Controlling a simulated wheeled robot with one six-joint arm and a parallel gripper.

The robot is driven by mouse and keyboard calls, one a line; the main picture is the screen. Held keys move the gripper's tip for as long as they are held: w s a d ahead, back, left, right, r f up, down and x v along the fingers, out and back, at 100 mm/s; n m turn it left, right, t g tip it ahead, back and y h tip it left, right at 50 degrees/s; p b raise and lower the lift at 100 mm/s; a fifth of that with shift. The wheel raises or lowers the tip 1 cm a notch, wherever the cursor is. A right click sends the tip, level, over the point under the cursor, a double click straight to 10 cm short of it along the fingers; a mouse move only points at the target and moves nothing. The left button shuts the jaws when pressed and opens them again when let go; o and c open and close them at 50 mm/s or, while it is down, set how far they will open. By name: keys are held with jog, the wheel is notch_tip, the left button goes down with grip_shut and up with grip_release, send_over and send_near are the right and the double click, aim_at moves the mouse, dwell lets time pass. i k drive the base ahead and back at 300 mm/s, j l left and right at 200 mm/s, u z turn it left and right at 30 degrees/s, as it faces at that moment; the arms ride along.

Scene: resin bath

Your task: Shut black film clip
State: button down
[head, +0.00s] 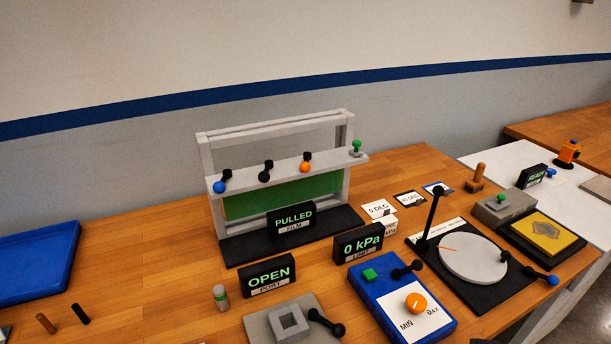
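The black film clip (265,175) is on the front of the grey crossbar (285,172) of the film frame (349,190). Its black ball knob hangs forward below a small black pivot on the bar. It stands between the clip with the blue knob (219,187) at the left and the clip with the orange knob (305,167) at the right. Green film (250,204) shows below the bar. I cannot tell from this view how firmly the clip sits on the film. My gripper is not in view.
A black "PULLED FILM" sign (292,218) stands before the frame. A green-knobbed part (356,147) sits at the bar's right end. In front are an "OPEN PORT" sign (267,275), a "0 kPa" sign (358,243) and a blue control box (437,329). A blue tray (35,287) lies left.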

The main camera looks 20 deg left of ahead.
aim_at(263, 177)
jog(key=u, duration=1.3)
jog(key=i+u, duration=0.15)
jog(key=i+l, duration=0.05)
jog(key=i, duration=0.05)
